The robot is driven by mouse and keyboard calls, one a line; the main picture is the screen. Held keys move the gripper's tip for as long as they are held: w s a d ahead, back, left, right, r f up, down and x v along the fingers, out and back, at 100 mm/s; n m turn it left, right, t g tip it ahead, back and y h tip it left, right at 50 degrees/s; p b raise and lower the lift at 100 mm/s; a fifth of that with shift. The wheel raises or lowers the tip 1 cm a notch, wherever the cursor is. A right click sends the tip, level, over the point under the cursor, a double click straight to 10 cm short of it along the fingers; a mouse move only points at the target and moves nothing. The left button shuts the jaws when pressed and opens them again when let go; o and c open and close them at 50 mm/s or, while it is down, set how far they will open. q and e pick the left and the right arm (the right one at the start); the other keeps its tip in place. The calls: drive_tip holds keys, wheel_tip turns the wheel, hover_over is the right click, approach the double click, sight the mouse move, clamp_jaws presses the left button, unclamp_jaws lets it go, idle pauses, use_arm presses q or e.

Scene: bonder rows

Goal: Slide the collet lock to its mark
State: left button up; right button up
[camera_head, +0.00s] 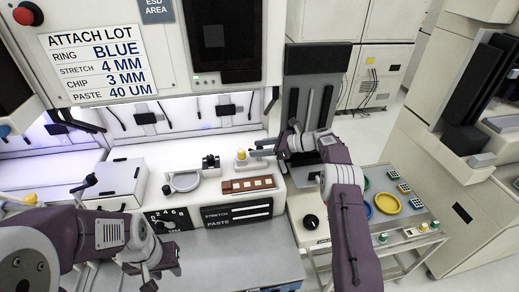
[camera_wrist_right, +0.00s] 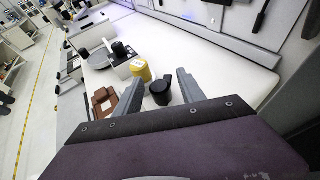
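A short black knob with a small raised tab (camera_wrist_right: 160,91), perhaps the collet lock, stands on the white bench top in the right wrist view. My right gripper (camera_wrist_right: 159,92) is open, its two grey fingers on either side of the knob with no clear grip on it. A yellow cylinder (camera_wrist_right: 141,71) stands just beyond it; it also shows in the head view (camera_head: 241,157). In the head view my right gripper (camera_head: 262,147) hides the knob. No mark for the lock can be made out. My left gripper (camera_head: 162,268) is at the lower left, away from these things.
A brown strip holder with pale chips (camera_head: 249,184) and a round grey dish (camera_head: 185,182) lie near the yellow cylinder. A dial and a panel marked STRETCH and PASTE (camera_head: 237,214) face the front. A cart with coloured rings (camera_head: 388,203) stands at the right.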

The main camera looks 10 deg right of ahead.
drive_tip(key=b+v, duration=0.2)
drive_tip(key=v, duration=0.7)
